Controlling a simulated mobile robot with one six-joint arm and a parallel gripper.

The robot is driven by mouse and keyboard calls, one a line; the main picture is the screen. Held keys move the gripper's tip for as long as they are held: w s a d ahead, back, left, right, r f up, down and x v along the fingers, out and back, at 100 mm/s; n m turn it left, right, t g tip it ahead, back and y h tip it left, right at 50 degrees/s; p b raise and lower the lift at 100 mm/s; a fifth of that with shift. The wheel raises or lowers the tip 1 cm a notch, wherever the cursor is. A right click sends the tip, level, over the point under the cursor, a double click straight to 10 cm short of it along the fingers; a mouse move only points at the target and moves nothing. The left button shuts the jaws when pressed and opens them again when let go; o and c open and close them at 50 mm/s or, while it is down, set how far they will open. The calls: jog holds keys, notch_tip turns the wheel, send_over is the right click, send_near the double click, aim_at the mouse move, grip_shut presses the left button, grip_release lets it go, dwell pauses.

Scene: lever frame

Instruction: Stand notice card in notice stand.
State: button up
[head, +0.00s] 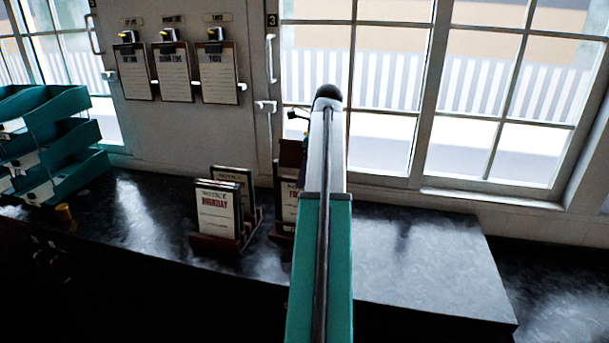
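A white notice card reading "NOTICE" with red day lettering (215,212) stands upright, leaning slightly back, in a dark red-brown stand (215,243) on the counter. A second notice card (240,178) stands behind it, mostly hidden. To the right, another notice card with red lettering beginning with "F" (288,205) stands in a similar stand (279,232), partly covered by my arm. A dark brown piece shows above that card; I cannot tell what it is. My teal and white arm reaches forward over the counter. My gripper's fingers are hidden behind it.
The dark glossy counter (430,265) is clear to the right of my arm. Several clipboards (175,72) hang on the back wall. Windows (480,90) line the back right.

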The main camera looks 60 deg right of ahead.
jog(key=shift+r, duration=0.15)
jog(key=shift+b+v, duration=1.05)
jog(key=shift+v, duration=1.05)
jog(key=shift+p+v, duration=0.75)
jog(key=shift+v, duration=0.8)
